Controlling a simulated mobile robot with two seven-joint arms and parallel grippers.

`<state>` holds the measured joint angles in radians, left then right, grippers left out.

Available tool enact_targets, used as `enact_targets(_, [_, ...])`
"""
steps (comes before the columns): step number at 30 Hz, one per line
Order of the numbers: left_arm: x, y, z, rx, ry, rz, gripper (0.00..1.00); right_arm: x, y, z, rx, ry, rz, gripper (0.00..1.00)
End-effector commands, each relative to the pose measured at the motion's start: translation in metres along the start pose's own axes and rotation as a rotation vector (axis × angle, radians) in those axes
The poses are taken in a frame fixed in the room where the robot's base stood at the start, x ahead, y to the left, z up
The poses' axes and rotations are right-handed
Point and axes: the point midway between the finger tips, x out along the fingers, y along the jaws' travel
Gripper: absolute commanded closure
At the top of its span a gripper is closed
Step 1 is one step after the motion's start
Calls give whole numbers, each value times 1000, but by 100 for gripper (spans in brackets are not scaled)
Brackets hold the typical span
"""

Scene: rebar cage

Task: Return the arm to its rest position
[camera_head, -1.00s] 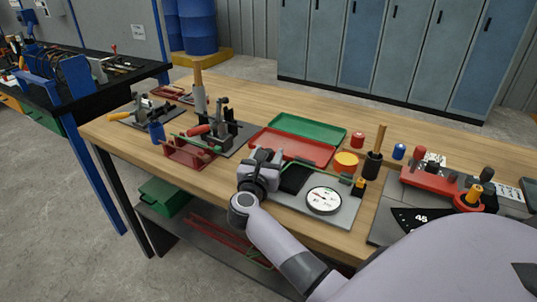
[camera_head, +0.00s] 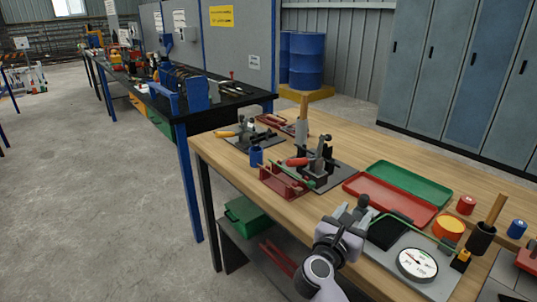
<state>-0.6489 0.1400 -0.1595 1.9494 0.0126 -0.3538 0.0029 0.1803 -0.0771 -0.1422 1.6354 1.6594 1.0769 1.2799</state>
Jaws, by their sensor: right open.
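My right gripper (camera_head: 350,218) shows at the lower middle of the head view, over the front edge of the wooden workbench (camera_head: 230,155). It is open, and I see nothing held in it. It is just left of the grey plate that carries a dial gauge (camera_head: 417,264), a black pad (camera_head: 388,232) and a green bar (camera_head: 425,232). Whether it touches anything there cannot be told. The rest of my right arm runs out of the bottom of the picture. My left gripper is not in view.
A red rack (camera_head: 284,184) and a clamp fixture (camera_head: 318,165) stand left of my gripper. Behind are a red tray (camera_head: 390,198) and a green tray (camera_head: 412,184). A black bench (camera_head: 235,104) stands at left. Open concrete floor (camera_head: 90,200) lies left of the workbench.

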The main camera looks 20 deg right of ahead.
Motion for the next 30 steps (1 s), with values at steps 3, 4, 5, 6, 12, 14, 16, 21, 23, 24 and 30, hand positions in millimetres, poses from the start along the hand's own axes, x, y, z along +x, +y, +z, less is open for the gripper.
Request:
enact_targets(3, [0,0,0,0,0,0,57,-1,-1,1,-34,-20,13,50])
enact_targets(4, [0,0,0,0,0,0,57,-2,-1,1,-61,-37,21,50])
enact_targets(5, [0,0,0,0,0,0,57,-3,-2,2,-98,-59,34,50])
enact_targets(6, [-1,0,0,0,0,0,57,-6,-2,4,-163,-97,55,50])
enact_targets(12, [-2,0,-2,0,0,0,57,-41,5,5,-691,-389,220,50])
enact_targets(14, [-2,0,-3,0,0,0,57,-56,9,0,-869,-484,272,50])
enact_targets(16, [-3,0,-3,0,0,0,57,-76,14,-11,-1081,-598,333,50])
enact_targets(21, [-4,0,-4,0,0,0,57,-130,16,-57,-1619,-890,490,50])
enact_targets(23, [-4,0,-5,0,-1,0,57,-150,12,-80,-1815,-1005,551,50])
enact_targets(24, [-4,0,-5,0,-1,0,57,-163,6,-96,-1946,-1086,592,50])
enact_targets(30, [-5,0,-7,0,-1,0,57,-215,-41,-172,-2505,-1483,790,50])
